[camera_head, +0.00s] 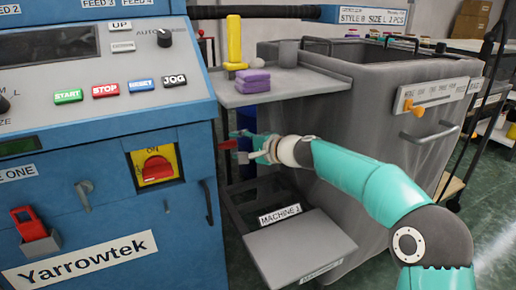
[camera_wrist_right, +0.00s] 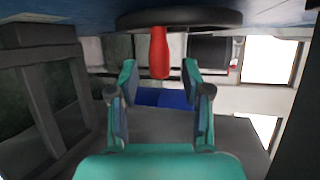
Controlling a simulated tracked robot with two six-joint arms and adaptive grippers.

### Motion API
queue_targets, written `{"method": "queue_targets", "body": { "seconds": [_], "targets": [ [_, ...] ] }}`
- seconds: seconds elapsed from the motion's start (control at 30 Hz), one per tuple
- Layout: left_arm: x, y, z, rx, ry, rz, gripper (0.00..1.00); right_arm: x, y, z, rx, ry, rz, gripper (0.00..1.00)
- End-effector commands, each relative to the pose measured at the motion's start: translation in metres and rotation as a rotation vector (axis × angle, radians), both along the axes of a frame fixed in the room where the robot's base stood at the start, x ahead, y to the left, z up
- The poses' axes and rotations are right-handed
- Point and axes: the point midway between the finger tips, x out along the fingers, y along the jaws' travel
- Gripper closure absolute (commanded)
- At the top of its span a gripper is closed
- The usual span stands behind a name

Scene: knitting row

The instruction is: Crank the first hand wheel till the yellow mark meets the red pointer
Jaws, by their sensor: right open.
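The hand wheel (camera_wrist_right: 205,19) shows in the right wrist view as a dark rim along the top, only partly in frame. Its red handle (camera_wrist_right: 160,52) points from the rim down between my fingers. The red handle also shows in the head view (camera_head: 228,145), beside the blue machine's right side; the wheel is hidden there. My right gripper (camera_head: 253,150) is at the handle, its fingers apart; in the right wrist view the fingers (camera_wrist_right: 160,73) stand either side of the handle's end with gaps. I cannot make out the yellow mark or red pointer. My left gripper is out of view.
The blue machine (camera_head: 95,185) fills the left. A grey shelf (camera_head: 310,88) holding purple blocks (camera_head: 253,80) and a yellow object (camera_head: 234,42) sits above my right gripper. A large grey bin (camera_head: 385,105) stands behind my right arm. A grey panel (camera_head: 300,248) lies below.

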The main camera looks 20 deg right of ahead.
Motion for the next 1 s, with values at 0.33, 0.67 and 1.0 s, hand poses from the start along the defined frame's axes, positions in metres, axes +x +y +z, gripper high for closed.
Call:
{"method": "queue_targets", "body": {
  "seconds": [0.33, 0.67, 1.0],
  "targets": [
    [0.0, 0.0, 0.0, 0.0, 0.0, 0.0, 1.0, -0.053, -0.037, 0.017, 0.0, 0.0, -0.002, 0.51],
    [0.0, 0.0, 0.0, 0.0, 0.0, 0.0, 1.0, -0.066, -0.045, 0.02, 0.0, 0.001, 0.001, 0.51],
    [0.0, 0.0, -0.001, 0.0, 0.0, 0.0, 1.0, -0.065, -0.046, 0.02, 0.059, 0.043, -0.027, 0.86]
  ]
}}
